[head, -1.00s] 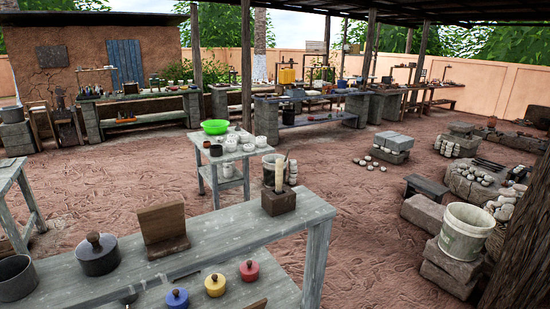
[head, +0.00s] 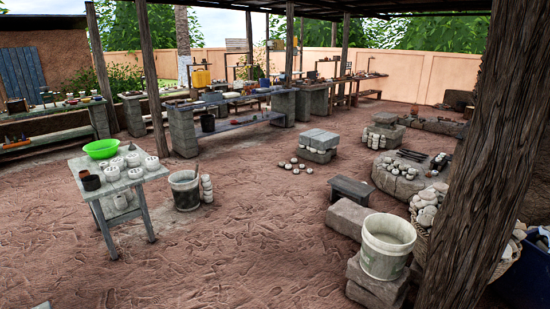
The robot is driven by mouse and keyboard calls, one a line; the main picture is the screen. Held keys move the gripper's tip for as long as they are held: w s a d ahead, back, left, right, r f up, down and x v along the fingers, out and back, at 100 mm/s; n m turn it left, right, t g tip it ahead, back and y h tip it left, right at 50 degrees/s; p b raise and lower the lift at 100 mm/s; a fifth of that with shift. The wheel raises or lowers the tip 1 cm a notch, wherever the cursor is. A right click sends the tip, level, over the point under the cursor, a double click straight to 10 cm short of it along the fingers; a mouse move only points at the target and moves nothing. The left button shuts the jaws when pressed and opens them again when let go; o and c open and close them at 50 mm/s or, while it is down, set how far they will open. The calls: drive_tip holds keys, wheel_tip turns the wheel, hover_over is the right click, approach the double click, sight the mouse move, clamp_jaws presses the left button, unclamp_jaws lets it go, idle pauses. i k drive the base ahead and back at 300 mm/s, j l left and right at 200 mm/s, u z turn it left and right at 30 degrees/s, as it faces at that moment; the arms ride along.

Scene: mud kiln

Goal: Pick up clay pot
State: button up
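Several small whitish pots (head: 133,160) stand on a grey wooden table (head: 125,188) at the left, with more on its lower shelf. A dark brown pot (head: 91,182) stands at the table's near left corner. I cannot tell which of these is the clay pot of the task. A green bowl (head: 102,149) is at the back of the same tabletop. My gripper is not in view.
A bucket (head: 184,190) stands on the ground right of the table. At the right, a large whitish bucket (head: 387,247) sits on stone blocks (head: 376,287) beside a thick wooden post (head: 478,170). Long workbenches line the back. The middle ground is open.

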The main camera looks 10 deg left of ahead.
sight(84, 175)
drive_tip(key=i+j+u, duration=0.15)
drive_tip(key=i+u, duration=0.3)
drive_tip(key=i, duration=0.15)
drive_tip(key=i+u, duration=0.45)
drive_tip(key=i, duration=0.15)
drive_tip(key=i+l+u, duration=0.45)
drive_tip(key=i+j+u, duration=0.1)
drive_tip(key=i+u, duration=0.25)
drive_tip(key=i, duration=0.65)
drive_tip(key=i+l+u, duration=0.2)
drive_tip(key=i+u, duration=0.15)
drive_tip(key=i, duration=0.6)
drive_tip(key=i+j+u, duration=0.25)
drive_tip(key=i, duration=0.45)
drive_tip(key=i+u, duration=0.3)
drive_tip(key=i, duration=0.4)
drive_tip(key=i+j+z, duration=0.85)
drive_tip(key=i+j, duration=0.3)
drive_tip(key=j, duration=0.2)
